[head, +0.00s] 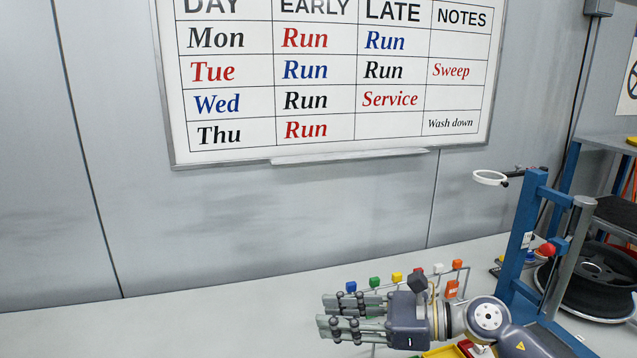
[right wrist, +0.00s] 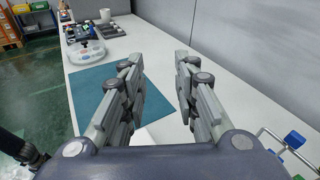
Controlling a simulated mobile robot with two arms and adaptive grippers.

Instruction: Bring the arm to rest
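My right gripper (head: 321,313) reaches in from the lower right of the head view, above the white table (head: 170,318), with its fingers pointing left. In the right wrist view its two fingers (right wrist: 160,58) stand apart with nothing between them. The gripper is open and empty. My left gripper is not seen in the head view.
A rack with coloured blocks (head: 397,277) stands just behind my right gripper. A blue frame (head: 525,240) and a black wheel (head: 596,302) are at the right. A teal mat (right wrist: 92,97) and a white round device (right wrist: 86,53) lie along the table.

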